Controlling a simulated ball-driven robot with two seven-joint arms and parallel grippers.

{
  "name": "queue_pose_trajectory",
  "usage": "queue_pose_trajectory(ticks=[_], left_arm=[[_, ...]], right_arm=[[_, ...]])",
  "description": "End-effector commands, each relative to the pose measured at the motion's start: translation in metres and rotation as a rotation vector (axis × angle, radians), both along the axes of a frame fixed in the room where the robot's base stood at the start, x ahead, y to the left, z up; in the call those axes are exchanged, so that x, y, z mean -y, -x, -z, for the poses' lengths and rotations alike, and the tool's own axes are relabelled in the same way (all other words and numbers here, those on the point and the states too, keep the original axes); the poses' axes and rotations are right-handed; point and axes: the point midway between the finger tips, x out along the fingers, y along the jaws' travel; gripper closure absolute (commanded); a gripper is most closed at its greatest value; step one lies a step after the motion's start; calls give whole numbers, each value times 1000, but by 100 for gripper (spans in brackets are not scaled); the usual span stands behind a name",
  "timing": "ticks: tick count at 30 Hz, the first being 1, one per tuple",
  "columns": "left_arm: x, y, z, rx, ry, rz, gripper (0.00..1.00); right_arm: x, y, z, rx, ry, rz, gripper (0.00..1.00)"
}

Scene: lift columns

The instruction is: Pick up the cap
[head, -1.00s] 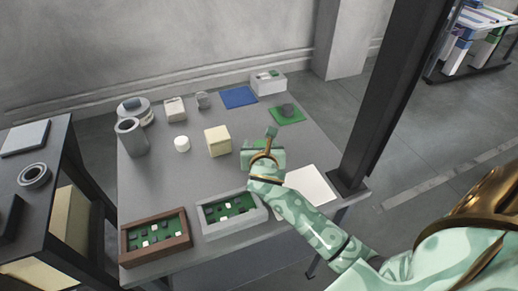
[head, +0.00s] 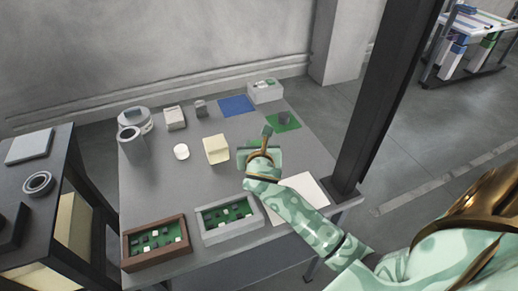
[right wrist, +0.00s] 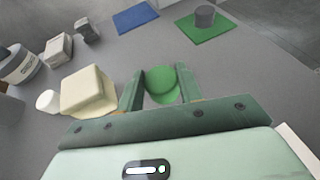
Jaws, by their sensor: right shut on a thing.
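The cap appears to be the green round piece (right wrist: 161,84) seen in the right wrist view between the two fingers of my right gripper (right wrist: 161,76). My right gripper is shut on it, one finger on each side. In the head view my right gripper (head: 260,150) is over the right part of the grey table (head: 190,190). There the hand mostly hides the cap. I cannot tell whether the cap still touches the table. My left gripper is not in view.
A cream block (head: 216,149) and a white round piece (head: 181,152) stand left of the gripper. A grey cylinder (head: 284,118) stands on a green mat (head: 291,125) behind it. Two trays (head: 156,242) (head: 229,219) are at the front. A dark post (head: 385,100) rises at the right.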

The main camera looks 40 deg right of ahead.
Motion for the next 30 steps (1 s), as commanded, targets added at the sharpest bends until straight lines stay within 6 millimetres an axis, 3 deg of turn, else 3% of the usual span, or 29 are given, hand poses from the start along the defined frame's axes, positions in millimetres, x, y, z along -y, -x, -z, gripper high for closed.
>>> queue_pose_trajectory(ticks=[1,7,15,21,30], left_arm=[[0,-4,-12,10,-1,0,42],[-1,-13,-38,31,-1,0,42],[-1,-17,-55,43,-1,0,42],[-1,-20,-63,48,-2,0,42],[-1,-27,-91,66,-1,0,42]], right_arm=[[-12,2,-19,7,-6,-5,86],[-49,14,-67,8,-7,-4,86],[-112,33,-89,1,-5,-3,86],[-131,39,-100,1,-2,-2,86],[-134,40,-118,2,-2,-3,86]])
